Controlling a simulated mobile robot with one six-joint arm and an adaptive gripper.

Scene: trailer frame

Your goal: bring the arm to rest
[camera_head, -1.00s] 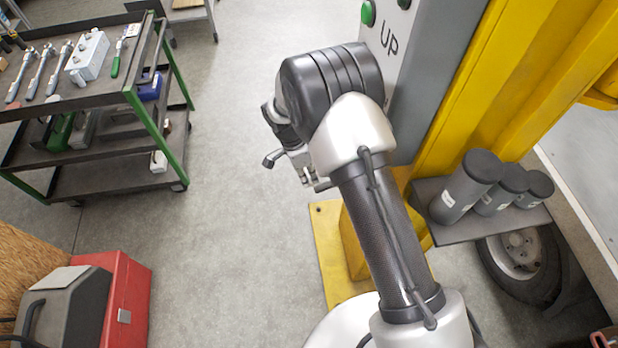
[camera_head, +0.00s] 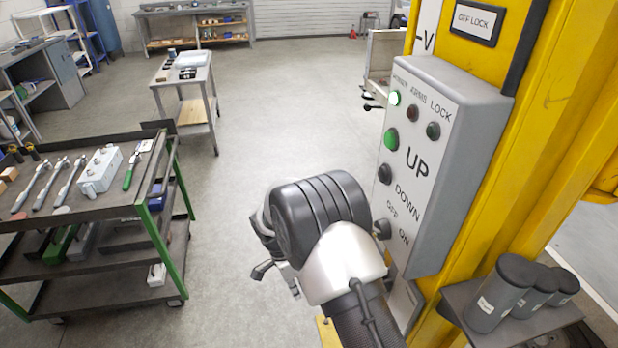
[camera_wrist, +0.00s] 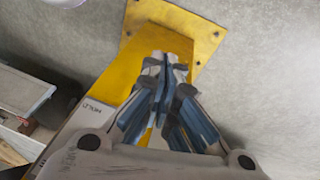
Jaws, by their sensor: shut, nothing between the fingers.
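My gripper shows in the wrist view (camera_wrist: 165,68), seen from behind its fingers. Its fingers are together with nothing between them. It is above the yellow base plate (camera_wrist: 200,28) of the lift post and the concrete floor. In the head view the arm is folded in front of the grey control box (camera_head: 432,165), low in the picture. My gripper (camera_head: 264,272) is only partly seen there, at the left of the dark wrist joint. I cannot tell from these views whether any part of the arm touches the box.
The yellow lift post (camera_head: 540,150) stands close at the right, with a shelf of dark canisters (camera_head: 500,292) beside the arm. A tool cart (camera_head: 92,205) stands at the left. A small workbench (camera_head: 186,88) is further back. The floor between them is clear.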

